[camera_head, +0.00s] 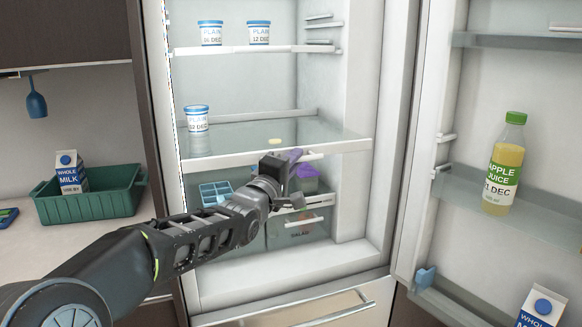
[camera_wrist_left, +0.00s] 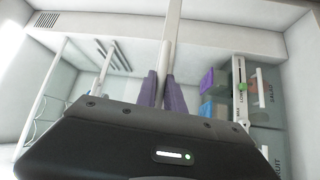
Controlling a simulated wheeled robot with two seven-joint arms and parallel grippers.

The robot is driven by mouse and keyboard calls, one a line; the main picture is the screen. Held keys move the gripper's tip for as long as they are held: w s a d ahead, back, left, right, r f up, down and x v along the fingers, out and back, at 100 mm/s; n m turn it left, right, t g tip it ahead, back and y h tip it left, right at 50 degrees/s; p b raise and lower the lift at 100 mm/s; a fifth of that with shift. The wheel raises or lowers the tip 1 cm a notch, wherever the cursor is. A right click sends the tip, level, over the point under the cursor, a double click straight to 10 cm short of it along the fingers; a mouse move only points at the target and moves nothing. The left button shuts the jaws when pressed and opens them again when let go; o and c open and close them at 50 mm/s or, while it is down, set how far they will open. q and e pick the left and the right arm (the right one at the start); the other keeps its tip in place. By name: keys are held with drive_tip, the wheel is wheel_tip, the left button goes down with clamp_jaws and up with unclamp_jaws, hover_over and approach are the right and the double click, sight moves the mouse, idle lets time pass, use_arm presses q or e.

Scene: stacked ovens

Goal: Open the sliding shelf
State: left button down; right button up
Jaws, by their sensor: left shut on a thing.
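The sliding shelf (camera_head: 345,147) is a glass shelf with a white front edge, in the middle of the open fridge. My left gripper (camera_head: 296,158) is at this front edge, right of its middle. In the left wrist view its two purple fingers (camera_wrist_left: 162,92) are closed on the pale shelf edge (camera_wrist_left: 171,38), one finger on each side. My right gripper is not in view.
The fridge door (camera_head: 422,150) stands open at the right, with an apple juice bottle (camera_head: 503,165) on its rack. Below the shelf are a blue tray (camera_head: 215,193), a purple-lidded box (camera_head: 307,180) and a salad drawer (camera_head: 300,228). A green crate (camera_head: 112,192) is on the left counter.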

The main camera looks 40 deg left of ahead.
use_arm(q)
drive_tip(key=shift+s+d, duration=0.35)
drive_tip(key=shift+d, duration=0.15)
drive_tip(key=c, duration=1.5)
unclamp_jaws()
drive_tip(key=shift+o, duration=0.2)
drive_tip(key=b+v, duration=0.1)
drive_tip(key=v, duration=0.6)
drive_tip(key=shift+s+b, duration=0.35)
drive_tip(key=shift+f, duration=0.1)
